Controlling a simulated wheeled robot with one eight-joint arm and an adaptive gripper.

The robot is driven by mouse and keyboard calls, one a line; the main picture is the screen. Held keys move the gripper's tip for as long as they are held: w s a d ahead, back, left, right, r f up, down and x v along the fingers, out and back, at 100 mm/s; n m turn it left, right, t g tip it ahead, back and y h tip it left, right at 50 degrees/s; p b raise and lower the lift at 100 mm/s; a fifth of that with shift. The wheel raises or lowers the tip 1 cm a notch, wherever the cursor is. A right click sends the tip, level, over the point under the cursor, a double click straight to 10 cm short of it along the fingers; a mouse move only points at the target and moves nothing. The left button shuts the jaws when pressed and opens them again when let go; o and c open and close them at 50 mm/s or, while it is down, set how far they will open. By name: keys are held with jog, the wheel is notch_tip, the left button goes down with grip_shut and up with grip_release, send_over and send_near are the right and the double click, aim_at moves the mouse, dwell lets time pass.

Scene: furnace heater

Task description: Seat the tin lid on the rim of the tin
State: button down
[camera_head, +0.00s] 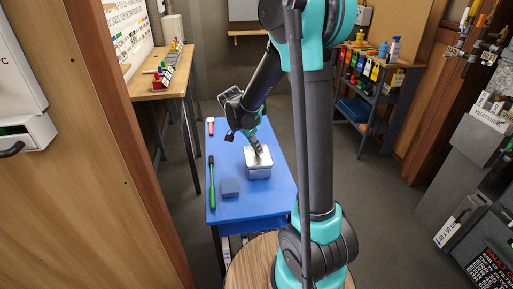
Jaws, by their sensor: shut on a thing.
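A silvery square tin (259,173) stands upright on the blue table, right of the table's middle. The tin lid (257,161) shows as a pale flat piece at the top of the tin, partly covered by my gripper. My gripper (256,151) points down and is shut on the lid, right over the tin. At this size I cannot tell whether the lid sits evenly on the rim or is a little above it.
A wooden bench (153,86) stands behind left, a shelf (372,90) behind right. The table's front left is clear.

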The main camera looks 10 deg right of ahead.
jog(key=shift+f, duration=0.9)
dwell(1.9)
jog(key=c, duration=1.3)
grip_release()
jog(key=v, duration=1.2)
